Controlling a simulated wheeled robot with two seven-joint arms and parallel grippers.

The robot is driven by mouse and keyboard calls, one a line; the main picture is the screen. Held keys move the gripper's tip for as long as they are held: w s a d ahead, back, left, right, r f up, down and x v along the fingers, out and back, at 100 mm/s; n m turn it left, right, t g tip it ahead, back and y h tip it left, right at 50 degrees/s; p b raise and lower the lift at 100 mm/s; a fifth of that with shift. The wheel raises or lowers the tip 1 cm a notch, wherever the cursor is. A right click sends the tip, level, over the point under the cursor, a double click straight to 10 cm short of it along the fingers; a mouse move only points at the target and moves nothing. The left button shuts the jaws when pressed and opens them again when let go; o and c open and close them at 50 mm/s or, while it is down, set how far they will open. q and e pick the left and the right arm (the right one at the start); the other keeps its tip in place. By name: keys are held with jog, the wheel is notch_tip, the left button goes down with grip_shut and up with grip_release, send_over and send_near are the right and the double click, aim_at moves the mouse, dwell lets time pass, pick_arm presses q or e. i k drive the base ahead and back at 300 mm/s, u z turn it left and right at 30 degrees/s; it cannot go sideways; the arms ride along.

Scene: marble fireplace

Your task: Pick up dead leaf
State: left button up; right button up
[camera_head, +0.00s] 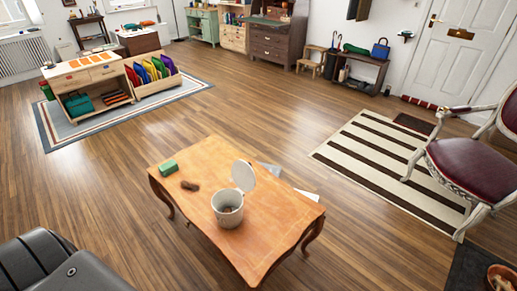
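A wooden table (180,214) with curved legs stands in the middle foreground. On it lies a small brown object (190,186), which looks like the dead leaf, though it is too small to be sure. A white bin (229,217) with its round lid (243,175) standing open is to the right of the brown object. Something brownish shows inside the bin, but I cannot tell what. Neither of my grippers is in view.
A striped rug (385,166) and a red armchair (470,165) are to the right. A wooden unit with colourful folders (152,72) stands on a rug at the back left. A terracotta pot (501,278) is at the bottom right. The wooden floor around the table is mostly clear.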

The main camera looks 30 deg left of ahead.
aim_at(185, 183)
jog(key=u, duration=2.85)
jog(key=i, duration=3.6)
jog(key=z, duration=1)
